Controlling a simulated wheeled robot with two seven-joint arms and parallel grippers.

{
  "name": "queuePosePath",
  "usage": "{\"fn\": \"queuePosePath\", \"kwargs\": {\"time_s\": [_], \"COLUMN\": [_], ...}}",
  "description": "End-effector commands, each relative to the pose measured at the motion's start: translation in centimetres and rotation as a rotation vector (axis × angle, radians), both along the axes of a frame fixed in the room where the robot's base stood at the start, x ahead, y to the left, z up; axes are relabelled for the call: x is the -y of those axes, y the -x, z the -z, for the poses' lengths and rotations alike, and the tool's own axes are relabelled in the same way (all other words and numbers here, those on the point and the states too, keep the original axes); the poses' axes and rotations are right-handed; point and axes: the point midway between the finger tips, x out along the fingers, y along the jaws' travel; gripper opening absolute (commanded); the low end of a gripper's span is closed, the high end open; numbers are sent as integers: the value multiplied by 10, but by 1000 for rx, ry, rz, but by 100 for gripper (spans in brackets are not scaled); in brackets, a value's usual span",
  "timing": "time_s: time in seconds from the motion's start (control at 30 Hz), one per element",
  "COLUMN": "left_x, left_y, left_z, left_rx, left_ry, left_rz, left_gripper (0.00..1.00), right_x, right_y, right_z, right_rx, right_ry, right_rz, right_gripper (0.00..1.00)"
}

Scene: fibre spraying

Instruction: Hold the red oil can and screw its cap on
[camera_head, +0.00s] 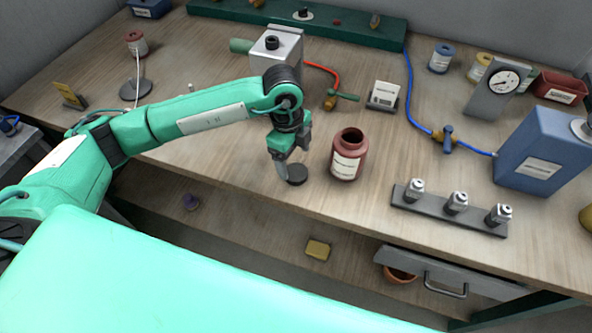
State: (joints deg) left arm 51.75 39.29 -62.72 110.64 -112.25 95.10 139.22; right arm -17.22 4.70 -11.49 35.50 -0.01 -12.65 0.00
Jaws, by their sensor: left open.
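The red oil can (345,168) stands upright on the wooden bench, with a white label on its front and its dark mouth open at the top. A flat round black cap (296,174) lies on the bench just left of the can. My left gripper (289,169) points down at the cap, with its fingertips close to the cap's left and back edge. It is open; I cannot tell whether it touches the cap. My right gripper is not in view.
A dark rack (435,208) with several small bottles lies right of the can. A blue canister (540,158) and a gauge (497,88) stand further right. A grey box (260,62) is behind my wrist. An open drawer (440,272) sits below the bench's front edge.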

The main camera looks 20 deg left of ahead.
Motion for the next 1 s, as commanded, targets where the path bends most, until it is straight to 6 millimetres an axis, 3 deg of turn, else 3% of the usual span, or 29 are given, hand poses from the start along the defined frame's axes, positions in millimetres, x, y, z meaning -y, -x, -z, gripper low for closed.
{"fn": "queuePosePath", "kwargs": {"time_s": [0.1, 0.3, 0.67, 0.9, 1.0], "left_x": [1, 4, 4, 4, 4], "left_y": [5, 5, 4, 4, 4], "left_z": [16, 38, 40, 40, 40], "left_rx": [-6, -1, 0, 0, 0], "left_ry": [-2, 0, -1, -1, -1], "left_rz": [0, 0, 0, 0, 0], "left_gripper": [79, 79, 79, 32, 32], "right_x": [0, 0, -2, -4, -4], "right_y": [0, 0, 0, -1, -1], "right_z": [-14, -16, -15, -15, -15], "right_rx": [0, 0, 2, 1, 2], "right_ry": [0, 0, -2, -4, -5], "right_rz": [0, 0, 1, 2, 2], "right_gripper": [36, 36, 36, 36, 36]}}
